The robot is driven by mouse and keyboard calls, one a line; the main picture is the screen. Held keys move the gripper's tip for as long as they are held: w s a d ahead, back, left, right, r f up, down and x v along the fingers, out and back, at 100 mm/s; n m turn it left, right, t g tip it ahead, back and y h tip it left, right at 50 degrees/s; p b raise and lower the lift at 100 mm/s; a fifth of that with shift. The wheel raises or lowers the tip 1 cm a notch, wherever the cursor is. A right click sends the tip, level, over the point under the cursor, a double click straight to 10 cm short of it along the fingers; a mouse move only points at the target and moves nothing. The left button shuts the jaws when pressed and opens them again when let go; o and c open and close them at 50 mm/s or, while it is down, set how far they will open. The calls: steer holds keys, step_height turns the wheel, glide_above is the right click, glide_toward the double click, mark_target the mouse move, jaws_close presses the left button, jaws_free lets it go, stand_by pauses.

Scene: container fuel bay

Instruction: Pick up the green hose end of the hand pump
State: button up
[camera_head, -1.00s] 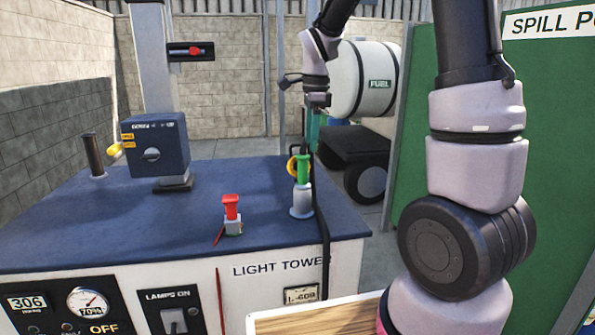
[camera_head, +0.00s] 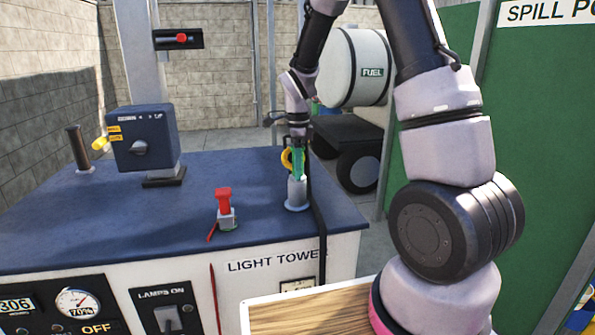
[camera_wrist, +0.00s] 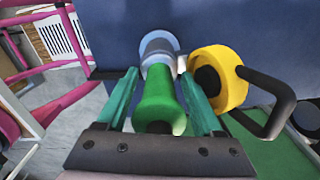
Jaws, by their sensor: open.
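The green hose end (camera_head: 298,164) stands upright in a grey-white holder (camera_head: 297,193) on the light tower's blue top, near its right edge. My gripper (camera_head: 298,150) is right above and around it, pointing down. In the wrist view the green hose end (camera_wrist: 160,100) lies between the two teal fingers of my gripper (camera_wrist: 162,100), which are apart on either side of it. A gap shows beside the left finger; whether the right finger touches is hard to tell. A black hose (camera_head: 318,205) hangs down the tower's front edge beside the holder.
A yellow ring-shaped cap (camera_wrist: 220,78) with a black bent handle (camera_wrist: 270,100) sits close beside the right finger. A red-handled valve (camera_head: 224,204) stands to the left on the blue top (camera_head: 110,215). A control box (camera_head: 142,137) is further left.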

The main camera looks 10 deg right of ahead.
steer(key=shift+f, duration=0.65)
jaws_close()
steer(key=shift+r, duration=5.05)
